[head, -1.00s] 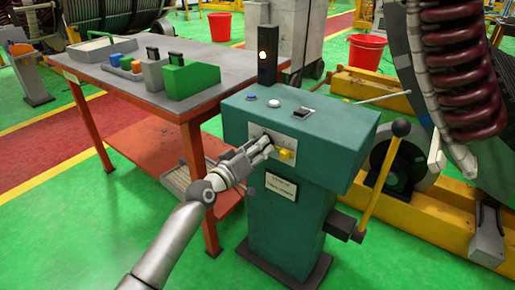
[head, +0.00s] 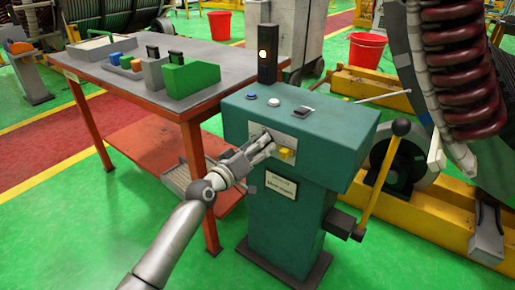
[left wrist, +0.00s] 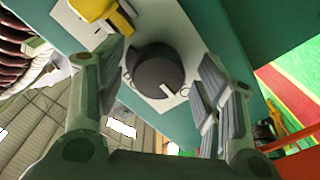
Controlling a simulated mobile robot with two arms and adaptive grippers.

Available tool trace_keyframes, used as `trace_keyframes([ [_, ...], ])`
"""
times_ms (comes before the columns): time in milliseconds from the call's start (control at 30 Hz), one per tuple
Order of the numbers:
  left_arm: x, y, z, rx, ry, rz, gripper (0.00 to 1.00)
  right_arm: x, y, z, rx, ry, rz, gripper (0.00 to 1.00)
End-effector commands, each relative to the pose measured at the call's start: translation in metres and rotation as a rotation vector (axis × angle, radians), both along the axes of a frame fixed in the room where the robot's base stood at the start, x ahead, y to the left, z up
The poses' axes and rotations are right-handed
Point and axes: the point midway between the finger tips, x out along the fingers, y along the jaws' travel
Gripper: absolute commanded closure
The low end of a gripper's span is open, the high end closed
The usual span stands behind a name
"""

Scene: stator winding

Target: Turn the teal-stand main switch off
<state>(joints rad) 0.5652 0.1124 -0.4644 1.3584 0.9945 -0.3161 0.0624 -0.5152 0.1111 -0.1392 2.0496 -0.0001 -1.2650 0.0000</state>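The teal stand (head: 300,135) is upright in the middle of the head view. Its main switch is a dark round knob (left wrist: 155,70) with a white mark, on a pale plate (left wrist: 182,42) on the stand's front. My left gripper (head: 266,146) reaches the plate from the lower left and hides most of the knob in the head view. In the left wrist view my left gripper (left wrist: 160,85) is open, with one finger on each side of the knob and narrow gaps showing. A lamp (head: 262,54) on the black post glows. My right gripper is not in view.
A yellow switch (head: 286,155) sits close beside the knob on the plate. Buttons (head: 274,102) are on the stand's top. A yellow lever (head: 380,185) stands at its right. A red-legged table (head: 130,75) with boxes is behind left. Green floor is free at front left.

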Motion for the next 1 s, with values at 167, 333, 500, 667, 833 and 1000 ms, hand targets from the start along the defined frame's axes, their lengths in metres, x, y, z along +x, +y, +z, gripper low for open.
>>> trace_keyframes([
  [167, 0.000, 0.000, 0.001, 0.001, -0.002, 0.000, 0.38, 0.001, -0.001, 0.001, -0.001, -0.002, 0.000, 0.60],
  [333, -0.004, 0.003, 0.001, 0.001, -0.002, 0.000, 0.38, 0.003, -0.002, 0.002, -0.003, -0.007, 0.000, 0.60],
  [500, -0.019, 0.015, 0.000, 0.001, -0.002, 0.001, 0.38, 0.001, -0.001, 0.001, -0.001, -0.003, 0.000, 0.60],
  [667, -0.043, 0.032, 0.000, 0.002, -0.002, 0.001, 0.38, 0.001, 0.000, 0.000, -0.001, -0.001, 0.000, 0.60],
  [833, -0.069, 0.051, -0.001, 0.002, -0.002, 0.001, 0.38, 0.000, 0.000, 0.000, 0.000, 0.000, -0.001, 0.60],
  [1000, -0.088, 0.065, -0.001, 0.003, -0.001, 0.001, 0.38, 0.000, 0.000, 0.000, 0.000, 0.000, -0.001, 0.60],
])
